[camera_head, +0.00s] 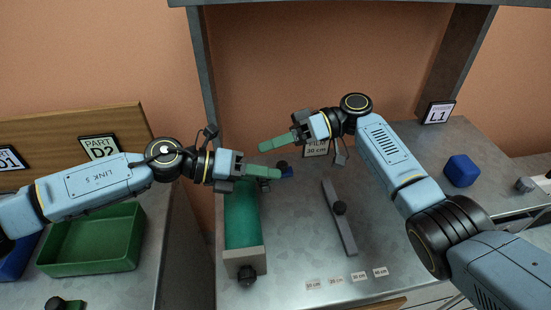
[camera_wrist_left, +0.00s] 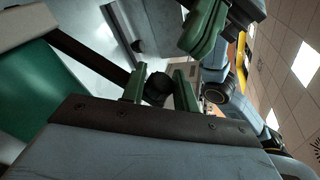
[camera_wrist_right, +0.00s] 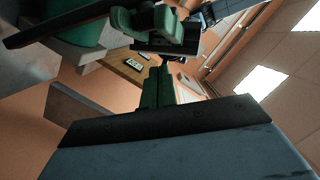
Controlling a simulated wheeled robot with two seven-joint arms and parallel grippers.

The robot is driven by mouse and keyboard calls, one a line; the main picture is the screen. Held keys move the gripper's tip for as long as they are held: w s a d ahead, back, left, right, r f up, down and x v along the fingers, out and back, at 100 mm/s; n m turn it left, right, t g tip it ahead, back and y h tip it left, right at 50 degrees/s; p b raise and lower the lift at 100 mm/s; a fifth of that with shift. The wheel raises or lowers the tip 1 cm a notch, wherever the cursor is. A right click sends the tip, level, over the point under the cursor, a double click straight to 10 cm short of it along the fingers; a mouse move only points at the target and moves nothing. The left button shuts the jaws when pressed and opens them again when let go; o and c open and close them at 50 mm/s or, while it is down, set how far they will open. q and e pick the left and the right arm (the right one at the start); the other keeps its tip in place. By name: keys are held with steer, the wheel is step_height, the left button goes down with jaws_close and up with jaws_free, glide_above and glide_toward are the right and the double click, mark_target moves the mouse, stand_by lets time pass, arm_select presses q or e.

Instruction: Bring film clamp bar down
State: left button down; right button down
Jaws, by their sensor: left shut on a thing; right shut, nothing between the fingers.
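My left gripper (camera_head: 277,173) is shut on a black knob (camera_wrist_left: 158,88) beyond the far end of the green film roll (camera_head: 242,215). A dark bar (camera_wrist_left: 85,55), apparently the film clamp bar, runs from near this knob beside the green film in the left wrist view. It also shows in the right wrist view (camera_wrist_right: 55,27); in the head view it is mostly hidden. My right gripper (camera_head: 265,146) is shut and empty, just behind and above the left one. Another dark grey bar with a black knob (camera_head: 340,228) lies on the bench, apart from both grippers.
A grey block with a knob (camera_head: 244,262) stands at the film's near end. Length labels (camera_head: 347,277) lie along the front. A green bin (camera_head: 92,268) stands at left. Frame posts (camera_head: 204,80) rise behind.

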arm_select(q)
steer(key=shift+s, duration=0.1)
arm_select(e)
steer(key=shift+s+d+f, duration=0.2)
steer(key=shift+s+f, duration=0.3)
steer(key=shift+f, duration=0.1)
steer(key=shift+s+d+f, duration=0.2)
steer(key=shift+s+f, duration=0.3)
steer(key=shift+f, duration=0.1)
